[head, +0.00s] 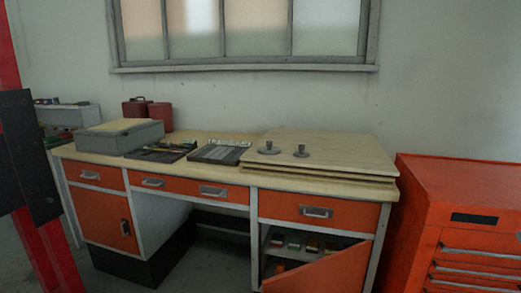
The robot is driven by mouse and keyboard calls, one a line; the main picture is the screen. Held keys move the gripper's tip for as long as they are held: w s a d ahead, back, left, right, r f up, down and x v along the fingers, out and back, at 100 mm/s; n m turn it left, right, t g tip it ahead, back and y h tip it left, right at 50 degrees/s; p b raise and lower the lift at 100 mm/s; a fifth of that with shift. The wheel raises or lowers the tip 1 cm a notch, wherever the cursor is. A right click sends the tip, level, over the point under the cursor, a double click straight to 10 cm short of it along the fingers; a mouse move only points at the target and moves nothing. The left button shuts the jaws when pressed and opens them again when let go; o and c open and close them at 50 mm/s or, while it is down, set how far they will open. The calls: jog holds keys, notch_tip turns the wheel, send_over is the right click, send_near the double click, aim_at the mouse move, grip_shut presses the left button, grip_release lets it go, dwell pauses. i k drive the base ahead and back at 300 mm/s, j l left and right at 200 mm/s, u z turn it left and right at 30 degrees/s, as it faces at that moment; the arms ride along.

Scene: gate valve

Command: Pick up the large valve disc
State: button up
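Two grey discs with raised stems rest on the pale wooden boards at the right part of the workbench. The larger one, the large valve disc (269,148), lies on the left, near the boards' left edge. The smaller disc (301,151) stands just to its right, apart from it. Both sit flat with their stems up. My gripper is not in view, and nothing is seen touching either disc.
The stacked boards (345,155) lie on the workbench (220,180). Left of them are a tool tray (217,154), another tray of tools (160,151) and a grey box (119,135). An orange cabinet (455,205) stands right; a lower bench door (325,270) hangs open.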

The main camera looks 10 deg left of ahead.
aim_at(268, 151)
jog(key=i+j, duration=0.1)
jog(key=j, duration=0.85)
jog(key=i+j+z, duration=0.1)
jog(key=j, duration=0.9)
jog(key=i+j, duration=0.15)
jog(key=j, duration=0.25)
jog(key=i+j+z, duration=0.1)
jog(key=j, duration=0.3)
jog(key=i+j, duration=0.15)
jog(key=j, duration=0.3)
jog(key=i+j+z, duration=0.1)
jog(key=i+j, duration=0.85)
jog(key=j, duration=0.3)
jog(key=l+z, duration=0.05)
